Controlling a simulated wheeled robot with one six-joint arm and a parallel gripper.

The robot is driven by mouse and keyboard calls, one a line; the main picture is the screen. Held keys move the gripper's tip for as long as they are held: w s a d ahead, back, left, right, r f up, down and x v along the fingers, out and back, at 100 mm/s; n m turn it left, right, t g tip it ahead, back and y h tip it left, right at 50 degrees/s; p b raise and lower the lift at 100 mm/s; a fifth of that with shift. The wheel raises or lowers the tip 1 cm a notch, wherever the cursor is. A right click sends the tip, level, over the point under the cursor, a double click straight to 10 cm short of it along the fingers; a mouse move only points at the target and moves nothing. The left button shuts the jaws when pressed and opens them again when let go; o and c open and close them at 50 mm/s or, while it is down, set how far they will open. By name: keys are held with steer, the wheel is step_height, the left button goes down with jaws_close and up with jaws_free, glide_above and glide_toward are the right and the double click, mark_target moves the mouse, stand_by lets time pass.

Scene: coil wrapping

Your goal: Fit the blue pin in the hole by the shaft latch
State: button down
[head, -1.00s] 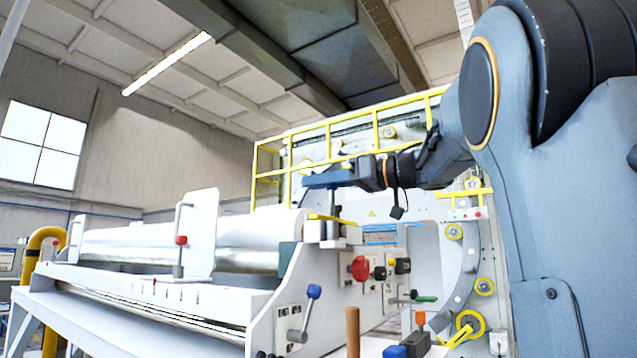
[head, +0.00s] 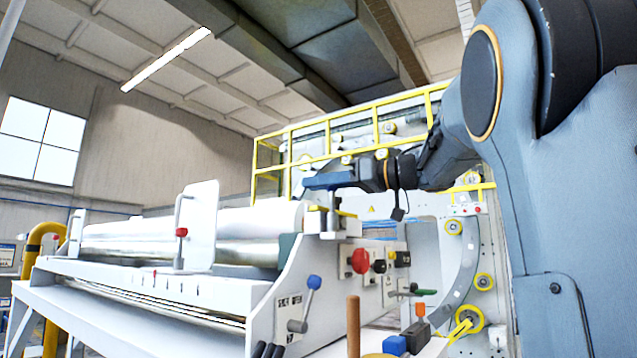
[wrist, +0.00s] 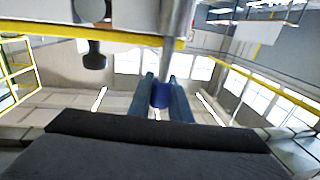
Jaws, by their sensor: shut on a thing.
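My gripper (head: 322,182) is shut on the blue pin, just above the white latch block (head: 340,226) at the right end of the roller. In the wrist view the blue head of the pin (wrist: 160,95) sits between my two fingers. A grey metal shank runs from it to the top edge, beside a pale block with a yellow strip (wrist: 130,36). In the head view my fingers hide the pin's head, and a short upright shank (head: 333,205) shows under them. The hole is not visible, and I cannot tell whether the tip is in it.
A red knob (head: 360,261) and a blue-tipped lever (head: 314,283) are on the machine's end panel below. A white plate with a red-knobbed handle (head: 182,233) stands at the roller. Yellow railings (head: 350,130) are behind my arm.

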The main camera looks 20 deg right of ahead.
steer(key=shift+f+b, duration=0.6)
steer(key=shift+f, duration=0.85)
steer(key=c, duration=1.6)
jaws_free()
steer(key=shift+o, duration=0.2)
steer(key=b+v, duration=0.2)
steer(key=v, duration=0.6)
steer(key=shift+w, duration=0.1)
